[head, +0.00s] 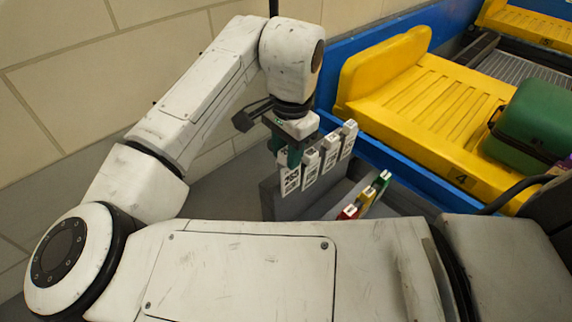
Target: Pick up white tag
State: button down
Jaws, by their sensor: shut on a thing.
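Several white tags with black printed codes stand in a row on a grey holder (270,200) in the head view. My gripper (289,160) has green fingers and points down at the left, nearest end of the row. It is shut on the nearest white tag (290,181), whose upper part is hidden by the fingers. The tag hangs upright in line with the others; I cannot tell whether it still touches the holder. The neighbouring white tag (311,168) is right beside it, with another white tag (330,156) and a far white tag (348,141) behind.
Beyond a blue conveyor edge (385,160) lies a yellow tray (420,110) marked 4, holding a green case (535,120). A tiled wall (60,90) is behind my arm.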

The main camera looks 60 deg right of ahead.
jog(key=shift+s+r, duration=0.25)
jog(key=shift+r, duration=0.4)
jog(key=s+a+b, duration=0.2)
jog(key=s+a, duration=0.2)
jog(key=s, duration=0.9)
jog(key=shift+r, duration=0.15)
notch_tip(320, 180, up, 6)
jog(key=p, duration=0.6)
jog(key=shift+s, duration=0.1)
dwell(1.5)
